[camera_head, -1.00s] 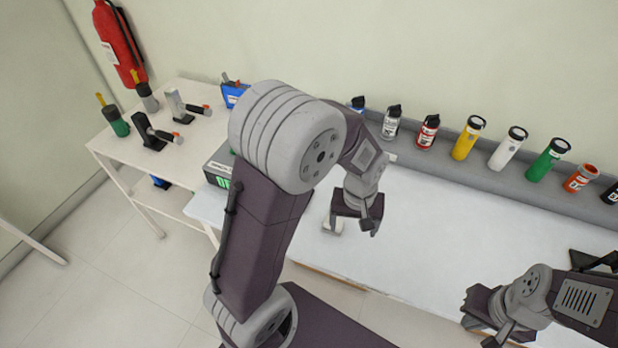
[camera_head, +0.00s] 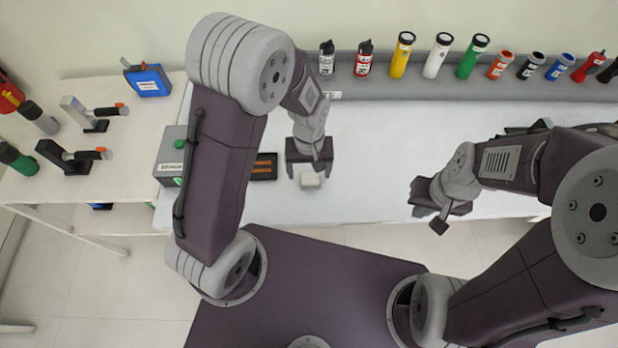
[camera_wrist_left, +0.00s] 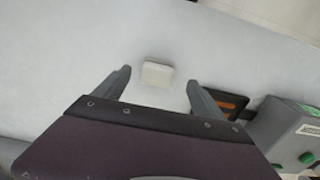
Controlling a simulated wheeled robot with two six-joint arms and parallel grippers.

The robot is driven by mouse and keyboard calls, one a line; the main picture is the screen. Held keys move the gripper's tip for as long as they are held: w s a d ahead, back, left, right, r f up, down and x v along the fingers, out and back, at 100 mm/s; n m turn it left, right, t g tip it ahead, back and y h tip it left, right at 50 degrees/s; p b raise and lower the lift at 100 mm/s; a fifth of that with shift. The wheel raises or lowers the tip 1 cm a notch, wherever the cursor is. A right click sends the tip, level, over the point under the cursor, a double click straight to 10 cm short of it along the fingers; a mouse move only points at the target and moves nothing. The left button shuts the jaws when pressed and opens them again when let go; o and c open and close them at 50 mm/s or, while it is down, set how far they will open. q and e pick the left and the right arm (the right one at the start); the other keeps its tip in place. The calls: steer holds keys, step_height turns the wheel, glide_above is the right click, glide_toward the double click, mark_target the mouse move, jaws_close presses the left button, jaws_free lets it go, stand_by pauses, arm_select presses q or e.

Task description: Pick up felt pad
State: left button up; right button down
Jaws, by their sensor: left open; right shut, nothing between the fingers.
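The felt pad (camera_head: 311,179) is a small whitish block lying on the white bench top. It also shows in the left wrist view (camera_wrist_left: 158,74), just beyond and between the fingertips. My left gripper (camera_head: 309,172) is open above the bench, close to the pad, with nothing between its fingers; in the left wrist view its two fingers (camera_wrist_left: 160,88) stand on either side, apart from the pad. My right gripper (camera_head: 431,208) is shut and empty over the front part of the bench, to the right of the pad.
A dark tray with orange strips (camera_head: 263,167) and a grey box with a green button (camera_head: 171,157) stand left of the left gripper. Several bottles and flashlights line the grey back ledge (camera_head: 400,88). The middle of the bench (camera_head: 380,140) is clear.

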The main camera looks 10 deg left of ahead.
mark_target(310, 176)
arm_select(q)
steer(key=f, duration=0.4)
steer(key=shift+w+d+f, duration=0.1)
steer(key=shift+w+d, duration=0.05)
steer(key=shift+w, duration=0.25)
steer(key=shift+w+f, duration=0.1)
steer(key=shift+f, duration=0.4)
steer(key=c, duration=1.5)
steer(key=shift+o, duration=0.2)
steer(key=shift+r, duration=0.15)
steer(key=shift+r, duration=0.35)
steer(key=r, duration=0.3)
steer(key=shift+w+d+r, duration=0.35)
steer(key=shift+w+r, duration=0.05)
steer(key=w+d+r, duration=0.6)
steer(key=w+d, duration=0.1)
steer(key=d, duration=0.1)
steer(key=shift+r, duration=0.2)
